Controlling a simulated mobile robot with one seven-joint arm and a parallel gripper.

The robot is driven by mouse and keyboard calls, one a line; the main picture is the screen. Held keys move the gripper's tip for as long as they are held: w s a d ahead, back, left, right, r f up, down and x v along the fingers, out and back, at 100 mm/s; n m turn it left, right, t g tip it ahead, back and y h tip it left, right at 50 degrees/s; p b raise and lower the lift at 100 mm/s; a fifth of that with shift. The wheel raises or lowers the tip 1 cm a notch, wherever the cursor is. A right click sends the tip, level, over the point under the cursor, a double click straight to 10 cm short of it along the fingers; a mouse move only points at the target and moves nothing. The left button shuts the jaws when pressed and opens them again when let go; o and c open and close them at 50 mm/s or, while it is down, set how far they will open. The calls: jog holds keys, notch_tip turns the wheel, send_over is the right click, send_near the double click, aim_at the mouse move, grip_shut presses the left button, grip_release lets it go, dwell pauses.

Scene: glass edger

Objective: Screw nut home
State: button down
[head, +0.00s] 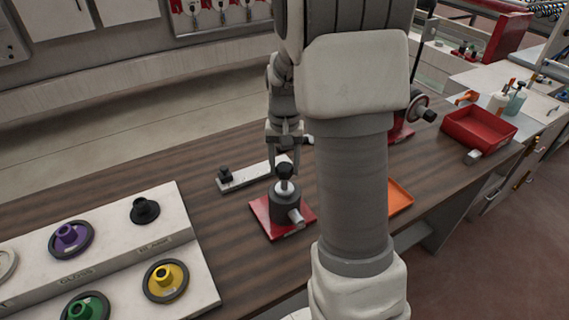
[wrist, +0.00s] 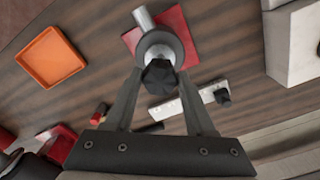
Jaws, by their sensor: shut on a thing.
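The black lobed nut (wrist: 158,78) sits between the two fingertips of my gripper (wrist: 160,73) in the wrist view. It also shows in the head view as a dark round knob (head: 284,171) on top of a grey cylindrical fixture (head: 284,201). The fixture stands upright on a red base plate (head: 262,213) and has a pale stub sticking out at the lower right. My gripper (head: 285,164) comes down from above and is shut on the nut. The thread under the nut is hidden.
A pale bar with a black knob (head: 231,181) lies behind the fixture. A stepped white rack (head: 190,245) with coloured flanged wheels stands at left. An orange tray (head: 400,197) lies at right, partly behind my arm. A red bin (head: 480,132) stands farther right.

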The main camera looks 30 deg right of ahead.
jog(key=m+p, duration=0.1)
jog(key=m, duration=0.4)
jog(key=m+p, duration=0.2)
jog(key=m, duration=0.3)
jog(key=shift+r, duration=0.1)
jog(key=m+p, duration=0.4)
jog(key=m, duration=0.2)
jog(key=shift+r+m, duration=0.1)
jog(key=shift+m, duration=0.3)
jog(key=shift+f+m, duration=0.3)
jog(key=shift+m, duration=0.7)
jog(key=shift+c, duration=2.2)
grip_release()
